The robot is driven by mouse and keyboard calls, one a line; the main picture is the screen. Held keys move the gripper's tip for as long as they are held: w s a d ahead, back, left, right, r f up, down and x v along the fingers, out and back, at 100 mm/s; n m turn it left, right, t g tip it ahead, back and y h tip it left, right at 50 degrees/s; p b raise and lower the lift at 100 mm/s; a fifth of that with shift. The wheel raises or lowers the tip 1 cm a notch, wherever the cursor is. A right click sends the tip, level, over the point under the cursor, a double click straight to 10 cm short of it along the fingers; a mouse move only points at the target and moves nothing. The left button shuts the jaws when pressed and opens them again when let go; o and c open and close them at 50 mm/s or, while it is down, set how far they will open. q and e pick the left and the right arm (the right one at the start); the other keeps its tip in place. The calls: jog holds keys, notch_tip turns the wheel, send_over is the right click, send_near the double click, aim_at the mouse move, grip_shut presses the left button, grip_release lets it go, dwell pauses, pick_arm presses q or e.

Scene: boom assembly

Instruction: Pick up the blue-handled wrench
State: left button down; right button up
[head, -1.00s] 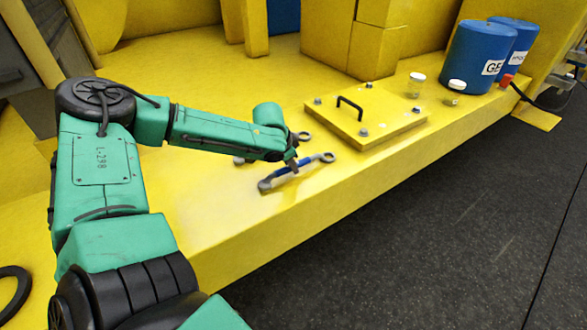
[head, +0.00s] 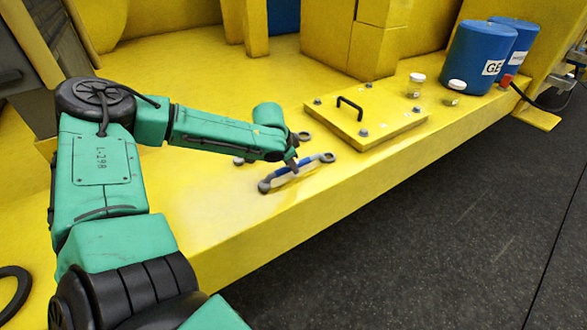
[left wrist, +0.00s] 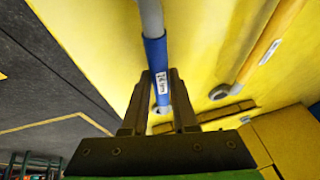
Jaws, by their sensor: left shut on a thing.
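The blue-handled wrench (head: 308,161) is near the front edge of the yellow platform, with a grey ring at each end. My left gripper (head: 292,167) comes down on its middle from above and is shut on it. In the left wrist view the blue handle (left wrist: 156,62), with a white label, runs between the two dark jaws (left wrist: 158,105). I cannot tell whether the wrench still touches the surface. My right gripper does not show.
A second wrench (head: 304,136) lies just behind, mostly hidden by my arm; its yellow handle (left wrist: 272,38) shows in the left wrist view. To the right are a yellow plate with a black handle (head: 349,107), two small jars (head: 416,84) and blue drums (head: 480,55). The platform drops to dark floor.

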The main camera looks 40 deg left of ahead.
pick_arm(q)
jog(key=shift+r, duration=0.1)
notch_tip(320, 180, up, 10)
jog(key=shift+b, duration=0.3)
dwell(1.7)
